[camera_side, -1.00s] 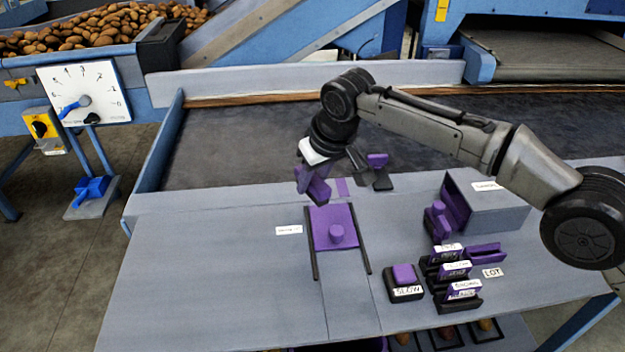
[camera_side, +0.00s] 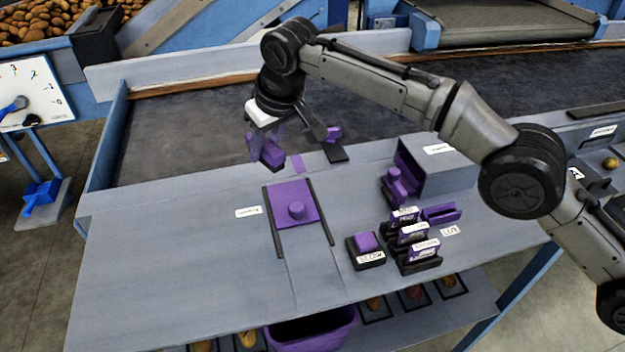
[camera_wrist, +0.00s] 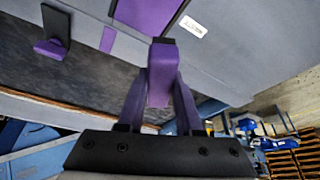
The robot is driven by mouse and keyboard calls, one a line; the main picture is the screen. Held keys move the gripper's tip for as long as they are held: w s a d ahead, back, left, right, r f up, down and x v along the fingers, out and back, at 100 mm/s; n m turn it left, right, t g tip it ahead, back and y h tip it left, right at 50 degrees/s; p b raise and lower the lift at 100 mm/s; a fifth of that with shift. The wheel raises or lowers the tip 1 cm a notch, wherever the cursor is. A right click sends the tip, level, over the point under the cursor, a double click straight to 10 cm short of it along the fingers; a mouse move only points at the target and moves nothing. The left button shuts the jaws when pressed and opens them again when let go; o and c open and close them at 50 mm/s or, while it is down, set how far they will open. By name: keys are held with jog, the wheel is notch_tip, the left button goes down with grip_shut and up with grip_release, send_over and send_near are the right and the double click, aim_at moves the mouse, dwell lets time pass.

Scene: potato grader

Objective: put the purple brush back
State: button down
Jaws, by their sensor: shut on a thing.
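My gripper (camera_side: 266,148) has purple fingers and hangs above the back left part of the bench, near the dark belt's edge. It is shut on the purple brush (camera_wrist: 161,75), a purple block with a dark end, seen between the fingers in the wrist view. In the side view the brush blends with the fingers. A dark bracket with a small purple piece (camera_side: 333,134) stands to the right of my gripper; it also shows at the top left of the wrist view (camera_wrist: 52,47). A purple strip (camera_side: 297,163) lies on the bench beside the bracket.
A purple slide plate with a knob (camera_side: 283,192) sits between black rails in front of my gripper. To the right are a grey box (camera_side: 445,165), a purple button (camera_side: 367,243) and several black card holders (camera_side: 420,262). The bench's left part is clear.

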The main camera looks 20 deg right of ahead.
jog(key=shift+w+a, duration=0.1)
dwell(0.3)
jog(key=shift+d+f+m, duration=0.2)
jog(key=shift+f+m, duration=0.2)
jog(key=shift+f, duration=0.25)
jog(key=shift+m+h, duration=0.3)
jog(key=shift+m, duration=0.1)
jog(key=s+d+f, duration=0.2)
jog(key=shift+s+d+f, duration=0.15)
jog(key=shift+d+f, duration=0.1)
jog(key=shift+d, duration=0.1)
jog(key=s+d+r+m+h, duration=0.1)
jog(key=s+d+r+m, duration=0.15)
jog(key=s+d, duration=1.45)
jog(key=s+d+r+m, duration=0.1)
jog(key=s+d+r, duration=0.3)
jog(key=s+d, duration=1.25)
send_over(465, 244)
jog(key=s, duration=0.2)
notch_tip(465, 244, down, 9)
jog(key=shift+w+d+r, duration=0.1)
jog(key=shift+d+r, duration=0.05)
jog(key=shift+w+f, duration=0.2)
jog(key=shift+f, duration=1.55)
jog(key=shift+f, duration=0.1)
